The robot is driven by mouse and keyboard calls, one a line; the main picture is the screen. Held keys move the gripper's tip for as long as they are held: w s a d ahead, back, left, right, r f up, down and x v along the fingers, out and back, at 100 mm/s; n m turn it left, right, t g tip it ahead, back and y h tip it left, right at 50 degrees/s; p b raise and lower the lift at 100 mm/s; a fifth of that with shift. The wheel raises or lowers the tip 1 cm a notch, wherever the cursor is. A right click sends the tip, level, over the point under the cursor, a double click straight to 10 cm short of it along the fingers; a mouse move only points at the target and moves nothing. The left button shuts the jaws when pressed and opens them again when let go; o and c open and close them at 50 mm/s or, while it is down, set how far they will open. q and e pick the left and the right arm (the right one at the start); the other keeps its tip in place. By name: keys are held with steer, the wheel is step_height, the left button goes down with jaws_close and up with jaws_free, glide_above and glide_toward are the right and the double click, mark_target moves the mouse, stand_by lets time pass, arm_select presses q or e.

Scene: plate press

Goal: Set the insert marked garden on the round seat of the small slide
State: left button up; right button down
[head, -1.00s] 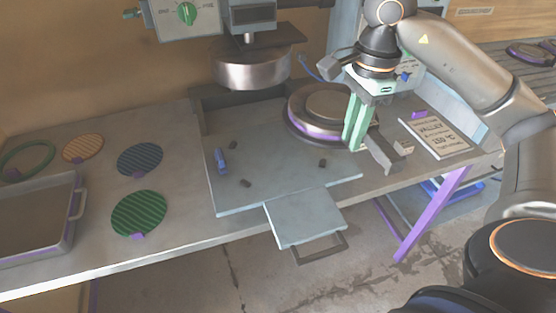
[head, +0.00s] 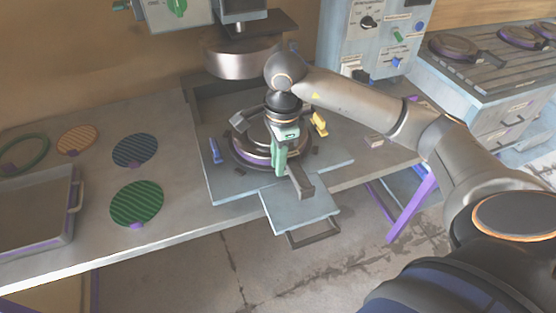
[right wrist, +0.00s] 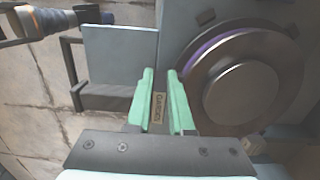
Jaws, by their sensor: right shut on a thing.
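My right gripper (head: 281,163) is shut on the handle (head: 300,183) of a round dark-metal insert (head: 246,153) with a purple band. In the right wrist view, a label that seems to read GARDEN (right wrist: 159,107) shows between the green fingers (right wrist: 160,76), and the insert's round top (right wrist: 240,88) is at right. The insert is over the middle of the pale blue slide plate (head: 228,184), between small dark blocks. It covers the middle of the plate, so the round seat is hidden. I cannot tell whether it rests there or hovers just above. My left gripper is out of view.
A round press head (head: 240,60) hangs just behind and above the insert. A blue clamp (head: 215,151) and a yellow clamp (head: 319,124) flank it. Round patterned plates, including a green one (head: 137,203), and a tray (head: 66,247) lie at left. A control box (head: 375,40) stands behind right.

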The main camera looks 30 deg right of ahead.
steer(key=shift+f, duration=0.45)
steer(key=c, duration=0.8)
jaws_free()
step_height(320, 180, up, 12)
steer(key=shift+d, duration=0.35)
steer(key=shift+s, duration=0.1)
